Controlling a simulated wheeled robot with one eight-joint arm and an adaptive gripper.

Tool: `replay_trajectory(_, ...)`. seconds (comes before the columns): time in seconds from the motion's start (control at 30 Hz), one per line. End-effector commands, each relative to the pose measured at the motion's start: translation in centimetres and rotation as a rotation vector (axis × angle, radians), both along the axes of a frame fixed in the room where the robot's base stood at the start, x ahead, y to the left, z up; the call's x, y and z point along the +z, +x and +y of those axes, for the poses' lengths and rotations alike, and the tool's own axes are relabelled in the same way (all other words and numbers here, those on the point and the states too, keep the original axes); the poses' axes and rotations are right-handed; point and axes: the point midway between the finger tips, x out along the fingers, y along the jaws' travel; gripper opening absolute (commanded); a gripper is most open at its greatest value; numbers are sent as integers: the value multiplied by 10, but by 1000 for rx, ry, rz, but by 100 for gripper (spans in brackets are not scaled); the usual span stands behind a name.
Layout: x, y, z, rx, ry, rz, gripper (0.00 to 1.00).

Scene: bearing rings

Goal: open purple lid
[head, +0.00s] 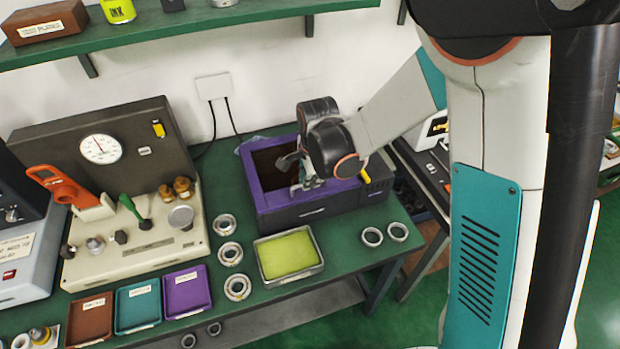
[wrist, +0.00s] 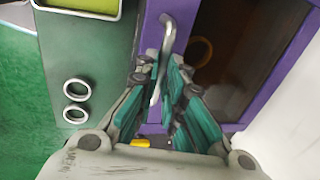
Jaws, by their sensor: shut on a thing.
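The purple lid (head: 254,181) is a purple frame around a dark brown panel, on top of a dark box (head: 312,211) at the back right of the bench. In the wrist view a pale metal bar handle (wrist: 168,38) runs along one side of the frame. My gripper (head: 306,183) is over the lid's front edge. In the wrist view my gripper (wrist: 166,68) has its teal-padded fingers closed around the handle. The lid appears to lie flat on the box; my arm hides part of it. A ring shape (wrist: 202,52) shows dimly within the brown panel.
A tray with a yellow-green pad (head: 287,256) stands in front of the box. Bearing rings (head: 229,254) lie left of it, and two more (head: 372,236) lie right. A gauge machine (head: 130,240) stands left. A green shelf (head: 180,36) hangs above on the wall.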

Motion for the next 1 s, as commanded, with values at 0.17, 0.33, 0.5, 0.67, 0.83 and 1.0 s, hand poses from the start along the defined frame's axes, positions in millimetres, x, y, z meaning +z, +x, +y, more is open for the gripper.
replay_trajectory(0.17,15,4,1,0,-12,43,0)
replay_trajectory(0.33,42,14,4,0,-38,133,0)
replay_trajectory(0.5,78,31,9,0,-35,124,0)
replay_trajectory(0.67,112,56,16,0,-35,122,0)
replay_trajectory(0.83,141,87,25,0,-34,119,0)
replay_trajectory(1.0,161,115,33,0,-34,119,0)
